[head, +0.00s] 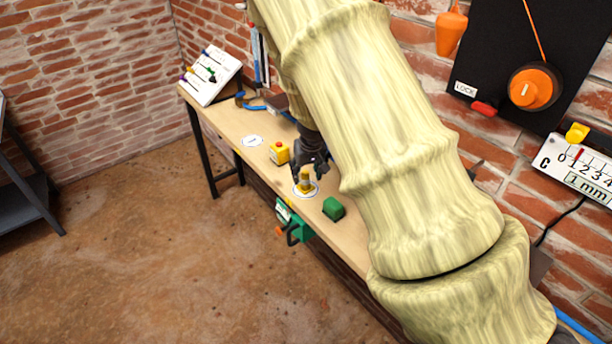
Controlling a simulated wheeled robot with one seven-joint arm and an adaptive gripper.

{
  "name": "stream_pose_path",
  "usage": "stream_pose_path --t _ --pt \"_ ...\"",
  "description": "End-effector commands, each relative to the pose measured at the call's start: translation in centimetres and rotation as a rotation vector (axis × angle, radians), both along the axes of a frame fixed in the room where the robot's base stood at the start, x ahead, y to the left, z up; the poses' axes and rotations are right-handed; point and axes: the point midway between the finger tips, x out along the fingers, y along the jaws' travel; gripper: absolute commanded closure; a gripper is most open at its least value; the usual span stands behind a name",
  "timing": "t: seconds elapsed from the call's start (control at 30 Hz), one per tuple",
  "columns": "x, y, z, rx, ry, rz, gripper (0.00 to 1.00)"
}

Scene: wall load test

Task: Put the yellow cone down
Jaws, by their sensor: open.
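The yellow cone (304,186) is small in the head view and stands on a white round marker (296,191) on the wooden bench. My gripper (308,172) is dark, points down and is open just above and around the cone's upper part. The fingers hide some of the cone, and I cannot tell whether they touch it.
A yellow block with a red top (279,153) stands left of my gripper, and a green block (333,208) stands right. Another white round marker (252,141) is empty. A sloped white board (211,76) stands at the bench's far end. My arm hides the bench's right part.

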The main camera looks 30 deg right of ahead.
Motion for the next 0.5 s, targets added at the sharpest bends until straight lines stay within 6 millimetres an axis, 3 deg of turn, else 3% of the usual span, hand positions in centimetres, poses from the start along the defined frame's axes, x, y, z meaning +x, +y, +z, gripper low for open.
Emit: stream_pose_path --t 0.3,0.5 --pt "-1.3 0.4 4.5 -0.002 0.000 0.000 0.47" --pt "-1.9 0.6 6.4 -0.002 0.000 0.000 0.47"
